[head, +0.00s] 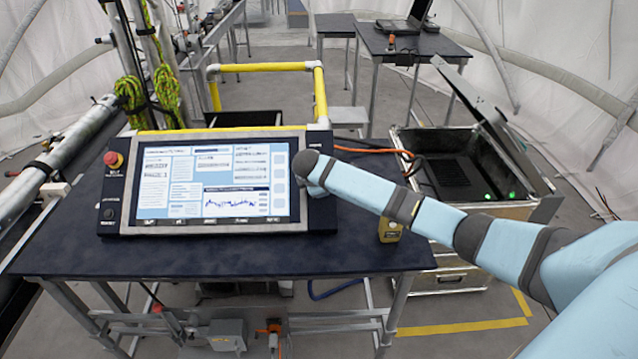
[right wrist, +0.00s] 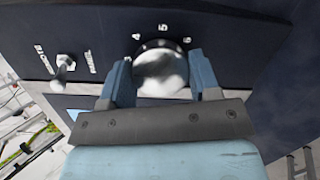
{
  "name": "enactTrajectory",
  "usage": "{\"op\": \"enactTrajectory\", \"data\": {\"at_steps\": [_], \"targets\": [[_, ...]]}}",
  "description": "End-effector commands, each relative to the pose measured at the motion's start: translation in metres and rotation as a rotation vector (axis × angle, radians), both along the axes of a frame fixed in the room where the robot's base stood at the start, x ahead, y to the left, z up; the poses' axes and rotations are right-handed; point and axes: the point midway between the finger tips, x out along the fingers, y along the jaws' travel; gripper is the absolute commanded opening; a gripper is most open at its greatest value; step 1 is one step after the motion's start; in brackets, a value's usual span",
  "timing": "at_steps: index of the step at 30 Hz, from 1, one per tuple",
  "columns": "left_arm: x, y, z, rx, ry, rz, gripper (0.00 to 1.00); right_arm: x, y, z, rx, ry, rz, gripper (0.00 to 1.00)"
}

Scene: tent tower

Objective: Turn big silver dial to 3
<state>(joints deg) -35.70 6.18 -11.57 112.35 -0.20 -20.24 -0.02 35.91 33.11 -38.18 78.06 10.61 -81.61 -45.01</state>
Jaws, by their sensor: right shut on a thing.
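The big silver dial (right wrist: 160,74) is round and shiny in the right wrist view, set in a dark panel (right wrist: 235,35) with white numbers around its upper edge. A 5 seems to stand near the top; I cannot read the dial's setting. My right gripper (right wrist: 162,80) has its two blue fingers on either side of the dial and is shut on it. In the head view my right arm reaches in from the right to the right edge of the console (head: 215,182), and hides the dial and the gripper. My left gripper is not in view.
A small toggle switch (right wrist: 63,65) sits left of the dial. The console stands on a dark table (head: 240,258), with a red emergency button (head: 113,159) at its left. An open case (head: 455,175) stands right of the table. Yellow rails (head: 265,67) stand behind.

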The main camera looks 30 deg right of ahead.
Motion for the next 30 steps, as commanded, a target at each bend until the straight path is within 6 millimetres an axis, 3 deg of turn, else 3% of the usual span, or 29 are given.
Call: {"op": "enactTrajectory", "data": {"at_steps": [20, 21, 24, 30], "targets": [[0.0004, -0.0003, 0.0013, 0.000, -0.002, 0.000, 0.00, 0.0003, 0.0006, 0.0007, -0.029, 0.016, 0.051, 0.33], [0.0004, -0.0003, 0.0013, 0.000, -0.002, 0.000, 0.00, 0.0003, 0.0006, 0.0007, -0.029, 0.016, 0.051, 0.63], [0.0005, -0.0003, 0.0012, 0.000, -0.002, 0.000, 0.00, 0.0003, 0.0006, 0.0004, -0.028, 0.017, 0.050, 0.82], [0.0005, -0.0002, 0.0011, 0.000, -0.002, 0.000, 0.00, 0.0000, 0.0003, 0.0001, -0.029, 0.017, 0.050, 0.82]]}}
